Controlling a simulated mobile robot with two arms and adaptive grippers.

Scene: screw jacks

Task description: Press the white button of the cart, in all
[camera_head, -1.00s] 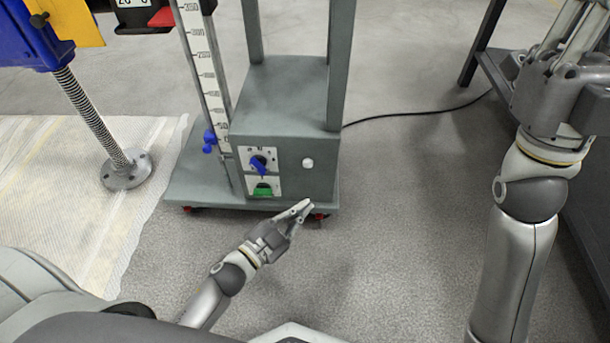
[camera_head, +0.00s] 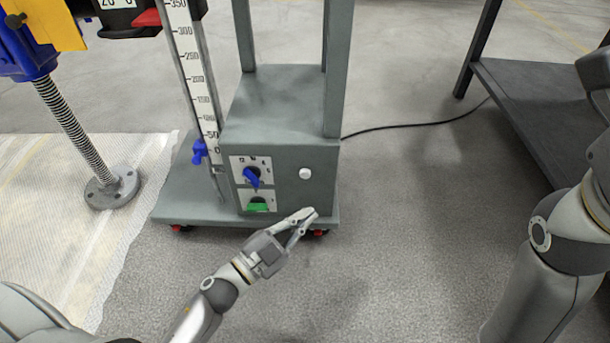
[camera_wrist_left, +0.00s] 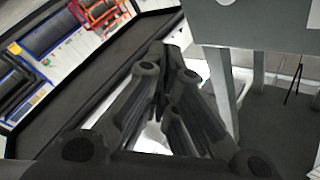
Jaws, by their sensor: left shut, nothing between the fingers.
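The cart is a grey-green wheeled frame with a box (camera_head: 320,190) on its base. The white button (camera_head: 305,173) is a small round knob on the right part of the box's front face. My left gripper (camera_head: 306,215) is shut and empty, in front of the box and a little below the button in the picture, apart from the button. In the left wrist view its fingers (camera_wrist_left: 160,60) meet at the tips, with a grey panel at upper right and part of a white round spot at its top edge. My right arm shows at the right, but its gripper is out of view.
A blue selector knob (camera_head: 251,177) and a green switch (camera_head: 258,207) sit left of the button. A scale ruler (camera_head: 190,75) stands on the cart. A screw jack (camera_head: 75,130) stands at left. A dark shelf (camera_head: 540,120) is at right. A black cable crosses the floor.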

